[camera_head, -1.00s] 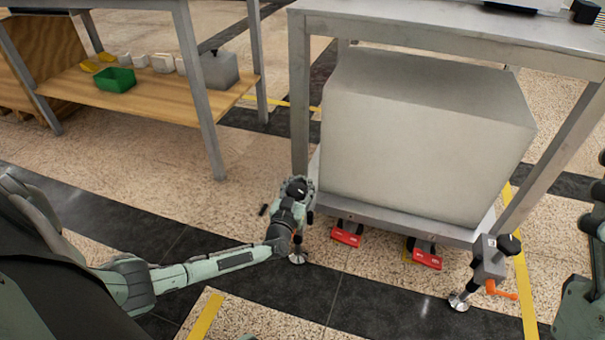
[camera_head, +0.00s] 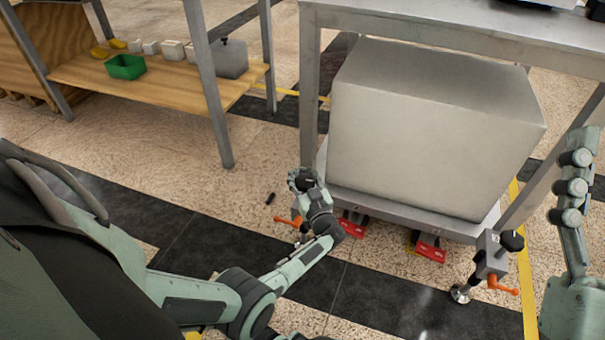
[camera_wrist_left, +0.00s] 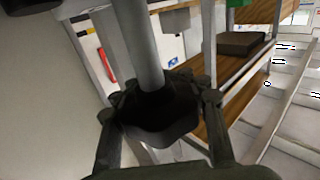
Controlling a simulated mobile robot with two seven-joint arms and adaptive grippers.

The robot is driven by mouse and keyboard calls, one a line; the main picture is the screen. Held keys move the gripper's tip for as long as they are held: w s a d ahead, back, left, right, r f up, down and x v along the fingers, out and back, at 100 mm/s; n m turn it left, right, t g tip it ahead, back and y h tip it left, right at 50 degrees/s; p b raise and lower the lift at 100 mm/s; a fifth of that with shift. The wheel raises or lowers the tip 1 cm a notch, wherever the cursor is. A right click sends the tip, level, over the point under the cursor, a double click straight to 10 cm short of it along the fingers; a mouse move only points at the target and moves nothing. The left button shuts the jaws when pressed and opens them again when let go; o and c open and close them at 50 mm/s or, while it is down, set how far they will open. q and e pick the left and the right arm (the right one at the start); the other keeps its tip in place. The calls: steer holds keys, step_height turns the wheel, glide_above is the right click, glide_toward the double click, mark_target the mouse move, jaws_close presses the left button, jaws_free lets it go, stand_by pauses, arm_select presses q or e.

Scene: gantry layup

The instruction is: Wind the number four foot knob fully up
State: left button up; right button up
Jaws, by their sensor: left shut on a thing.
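My left gripper (camera_head: 304,182) is at the near left corner of the cart under the steel table. In the left wrist view its two fingers (camera_wrist_left: 163,100) are closed on either side of a dark lobed knob (camera_wrist_left: 160,118) on a grey shaft (camera_wrist_left: 139,45). In the head view the gripper hides most of this knob and its foot; an orange handle (camera_head: 287,220) shows beside it. I cannot read a number on it. A second foot at the right corner has a black knob (camera_head: 511,241) and an orange handle (camera_head: 503,286).
A large grey block (camera_head: 425,140) sits on the cart. Two red pedals (camera_head: 352,229) and (camera_head: 430,251) stick out below its front edge. A table leg (camera_head: 309,95) stands just behind my left gripper. A small dark object (camera_head: 270,198) lies on the floor.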

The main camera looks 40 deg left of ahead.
arm_select(q)
steer(key=shift+s+a+n+g+y, duration=0.1)
steer(key=shift+s+n+g+y, duration=0.05)
steer(key=shift+n+g+y, duration=0.35)
arm_select(e)
steer(key=shift+s+d+r+t, duration=0.3)
steer(key=shift+s+r+t, duration=0.2)
steer(key=shift+t, duration=0.1)
arm_select(q)
steer(key=o, duration=1.4)
steer(key=shift+r, duration=0.1)
arm_select(e)
steer(key=shift+r, duration=0.1)
